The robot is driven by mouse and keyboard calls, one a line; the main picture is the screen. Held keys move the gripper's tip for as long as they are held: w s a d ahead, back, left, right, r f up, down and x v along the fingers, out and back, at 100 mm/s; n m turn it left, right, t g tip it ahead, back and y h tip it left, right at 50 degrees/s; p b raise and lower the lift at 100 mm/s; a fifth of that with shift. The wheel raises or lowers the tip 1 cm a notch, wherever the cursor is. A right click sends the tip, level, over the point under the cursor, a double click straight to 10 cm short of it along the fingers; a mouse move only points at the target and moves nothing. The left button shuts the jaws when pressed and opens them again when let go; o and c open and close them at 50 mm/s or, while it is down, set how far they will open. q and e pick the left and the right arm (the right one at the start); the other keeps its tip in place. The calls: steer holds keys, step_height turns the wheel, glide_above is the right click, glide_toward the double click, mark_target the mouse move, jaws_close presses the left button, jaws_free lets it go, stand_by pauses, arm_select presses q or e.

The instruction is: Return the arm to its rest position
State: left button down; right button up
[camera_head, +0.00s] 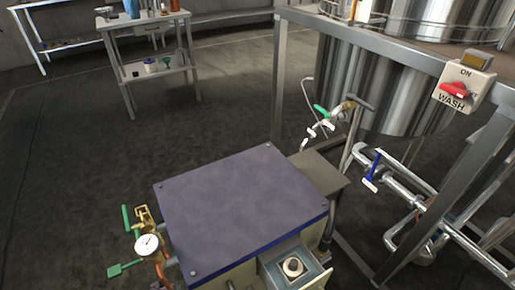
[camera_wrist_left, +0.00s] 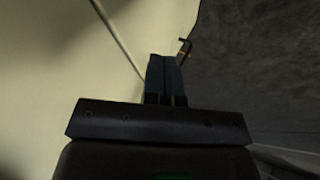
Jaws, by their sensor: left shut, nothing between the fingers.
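My left gripper (camera_wrist_left: 164,80) shows in the left wrist view. Its two dark blue-grey fingers are together, with nothing between them. Behind the fingers is a pale cream surface on the left and dark grey floor (camera_wrist_left: 245,70) on the right. A small dark hooked part with a brassy tip (camera_wrist_left: 185,45) shows just beyond the fingertips; I cannot tell what it is or how far away. Neither gripper nor arm shows in the head view, and my right gripper is in no view.
A blue-topped unit (camera_head: 240,205) with a gauge (camera_head: 147,244) and green-handled valves stands in front. Right are a steel tank (camera_head: 370,85) in a frame, pipes with a blue-handled valve (camera_head: 373,170), and a WASH switch (camera_head: 463,90). A metal table (camera_head: 155,70) stands back left. Left floor is clear.

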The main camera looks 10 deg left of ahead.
arm_select(q)
steer(key=a+r+m+y, duration=0.1)
steer(key=a+r, duration=0.1)
steer(key=a, duration=0.6)
steer(key=s+d+r+m, duration=0.5)
steer(key=s+r+m, duration=0.3)
steer(key=s, duration=0.5)
steer(key=s+d+r+m+t+h, duration=0.1)
steer(key=s+d+r+m, duration=0.2)
steer(key=s+r, duration=0.35)
steer(key=s+d+r+m+t, duration=0.1)
steer(key=s+d+r+m, duration=0.15)
steer(key=r, duration=0.75)
steer(key=shift+d+n+y, duration=0.7)
steer(key=shift+d+n, duration=1.5)
steer(key=shift+n, duration=0.55)
step_height(320, 180, up, 10)
steer(key=a+n+t+p, duration=0.1)
steer(key=p, duration=1.4)
steer(key=shift+w+f+n+t+y, duration=0.15)
steer(key=shift+n+t+y, duration=0.15)
steer(key=shift+n+t, duration=0.1)
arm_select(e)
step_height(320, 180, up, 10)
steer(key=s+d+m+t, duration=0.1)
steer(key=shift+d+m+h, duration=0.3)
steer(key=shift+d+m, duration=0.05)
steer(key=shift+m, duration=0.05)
